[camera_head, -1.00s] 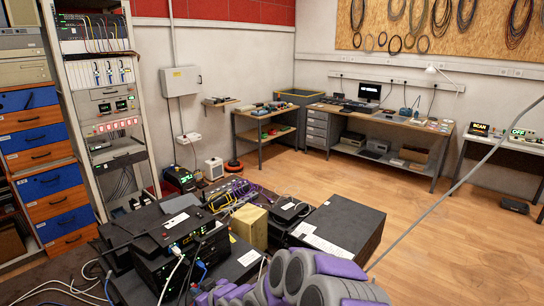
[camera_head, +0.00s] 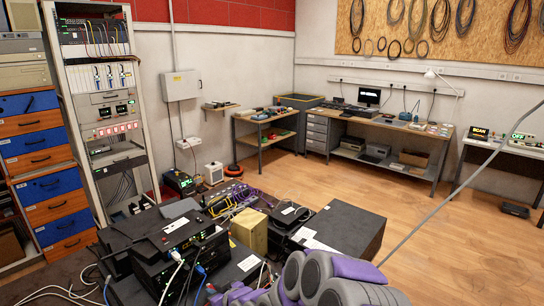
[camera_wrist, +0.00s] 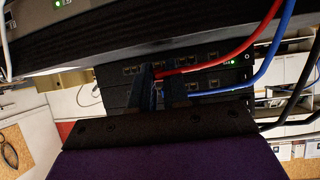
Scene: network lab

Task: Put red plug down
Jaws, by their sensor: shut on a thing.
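In the wrist view, a red cable (camera_wrist: 225,57) runs in from the upper right and ends in the red plug (camera_wrist: 163,74) between the dark fingers of my gripper (camera_wrist: 160,85). The fingers are shut on this plug, which they mostly hide. Just behind them is a black network box (camera_wrist: 205,80) with rows of ports. I cannot tell whether the plug touches a port. In the head view, my grey and purple arm reaches in at the bottom; the gripper and red plug are not visible there.
A blue cable (camera_wrist: 265,68) and a black cable (camera_wrist: 285,108) curve close to the gripper on the right. In the head view, stacked black devices (camera_head: 175,255), a yellowish box (camera_head: 249,230) and a large black case (camera_head: 345,230) crowd the bench. Open wooden floor (camera_head: 440,235) lies right.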

